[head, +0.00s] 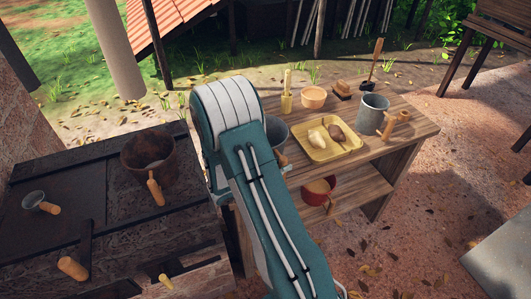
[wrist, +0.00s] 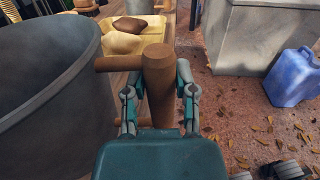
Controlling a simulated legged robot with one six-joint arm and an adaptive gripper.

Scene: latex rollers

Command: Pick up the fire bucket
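A large grey bucket (wrist: 50,85) fills the left of the wrist view. In the head view it is partly hidden behind my arm, on the wooden table (head: 277,132). Its upright wooden handle (wrist: 160,85) stands between the two fingers of my gripper (wrist: 158,100). The fingers look spread, with small gaps at the handle. My gripper is hidden in the head view. A red bucket (head: 316,192) sits on the shelf below the tabletop. A rusty dark bucket (head: 140,152) stands on the stove. No label shows which is the fire bucket.
A yellow tray (head: 333,151) with two small items lies beside the grey bucket. Another grey bucket (head: 374,106) with a wooden handle stands to the right. A blue jerrycan (wrist: 292,78) is on the ground at right. The ground right of the table is mostly clear.

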